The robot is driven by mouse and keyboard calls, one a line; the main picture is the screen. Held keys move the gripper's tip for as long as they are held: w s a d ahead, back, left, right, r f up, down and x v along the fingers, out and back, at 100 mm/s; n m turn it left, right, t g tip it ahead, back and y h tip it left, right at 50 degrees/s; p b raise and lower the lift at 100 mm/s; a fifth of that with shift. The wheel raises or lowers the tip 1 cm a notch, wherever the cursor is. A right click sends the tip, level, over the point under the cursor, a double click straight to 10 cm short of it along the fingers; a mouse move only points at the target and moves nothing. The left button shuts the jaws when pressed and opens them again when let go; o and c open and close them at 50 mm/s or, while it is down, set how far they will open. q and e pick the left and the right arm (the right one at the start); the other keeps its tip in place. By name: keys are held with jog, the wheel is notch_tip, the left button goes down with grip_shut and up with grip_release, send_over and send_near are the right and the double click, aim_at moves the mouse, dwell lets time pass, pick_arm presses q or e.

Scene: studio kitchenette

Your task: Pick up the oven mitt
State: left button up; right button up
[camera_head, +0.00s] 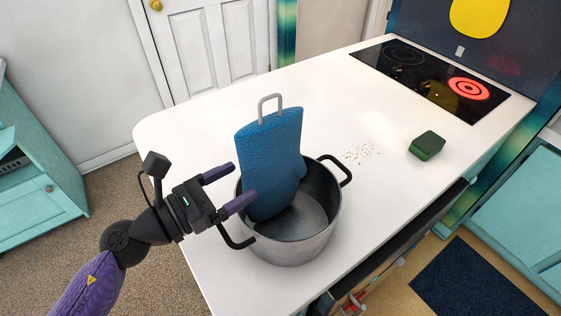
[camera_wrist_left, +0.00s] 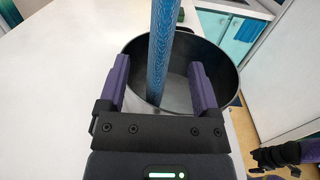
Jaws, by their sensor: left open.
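The blue oven mitt (camera_head: 270,155) stands upright, a little tilted, in a metal pot (camera_head: 297,248) with black handles on the white counter. A grey loop sticks up from its top end. My left gripper (camera_head: 226,186) is open at the left side of the mitt, above the pot's rim. In the left wrist view, the mitt (camera_wrist_left: 163,55) shows edge-on between the two purple fingers of my left gripper (camera_wrist_left: 160,80), with a gap on each side. The pot (camera_wrist_left: 222,60) is behind and below the fingers. My right gripper cannot be made out in the head view.
A green sponge-like block (camera_head: 426,145) and scattered crumbs (camera_head: 361,152) lie on the counter (camera_head: 330,95) right of the pot. The black cooktop (camera_head: 430,80) at the back right has one zone glowing red. An open drawer (camera_head: 375,275) juts out below the front edge.

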aim_at(261, 168)
pick_arm(q)
jog(key=x, duration=0.1)
jog(key=p+x, duration=0.1)
jog(key=x, duration=0.3)
jog(key=shift+d+r, duration=0.2)
jog(key=shift+r, duration=0.1)
grip_shut()
